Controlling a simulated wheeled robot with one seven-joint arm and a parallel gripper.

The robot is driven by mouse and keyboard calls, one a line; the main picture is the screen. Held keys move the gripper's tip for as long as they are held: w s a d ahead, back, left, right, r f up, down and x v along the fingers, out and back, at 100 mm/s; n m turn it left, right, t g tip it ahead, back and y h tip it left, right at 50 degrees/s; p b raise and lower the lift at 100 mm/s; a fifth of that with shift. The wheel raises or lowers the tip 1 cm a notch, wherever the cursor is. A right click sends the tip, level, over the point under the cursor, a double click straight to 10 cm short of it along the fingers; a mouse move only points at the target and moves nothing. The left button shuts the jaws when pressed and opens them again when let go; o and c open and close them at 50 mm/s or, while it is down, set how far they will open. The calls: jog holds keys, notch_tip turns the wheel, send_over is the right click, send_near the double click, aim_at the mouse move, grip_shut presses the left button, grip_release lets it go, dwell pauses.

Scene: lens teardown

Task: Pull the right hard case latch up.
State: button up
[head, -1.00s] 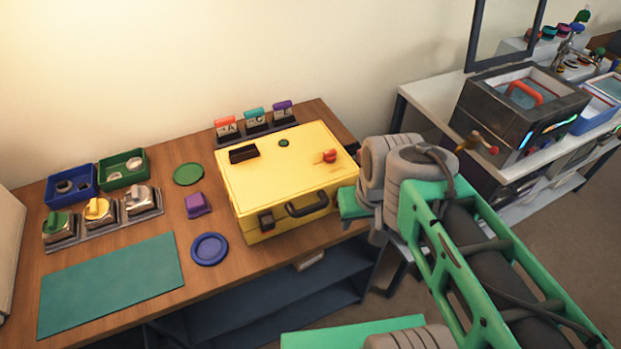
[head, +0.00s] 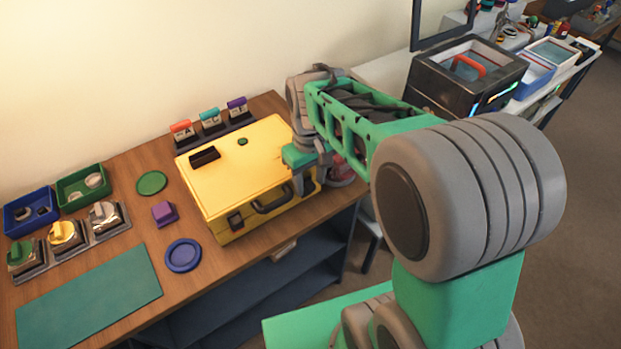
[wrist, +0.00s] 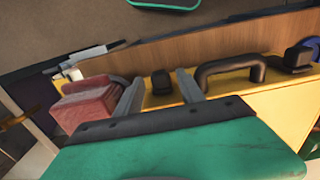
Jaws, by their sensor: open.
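The yellow hard case (head: 230,175) sits shut on the wooden table, its handle (head: 272,201) and left latch (head: 235,221) on the front face. In the head view the right latch is hidden behind my arm's end. In the wrist view the dark right latch (wrist: 161,83) shows between the two fingers of my gripper (wrist: 160,77), which is open. I cannot tell whether either finger touches it. The handle (wrist: 232,72) and the left latch (wrist: 298,57) lie to the right in that view.
A red object (wrist: 88,103) is close beside my gripper on the left of the wrist view. Left of the case are a purple block (head: 163,213), a blue disc (head: 183,255) and a green mat (head: 90,295). Labelled stands (head: 211,120) are behind it.

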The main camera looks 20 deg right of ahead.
jog(key=shift+c, duration=0.5)
grip_shut()
dwell(0.9)
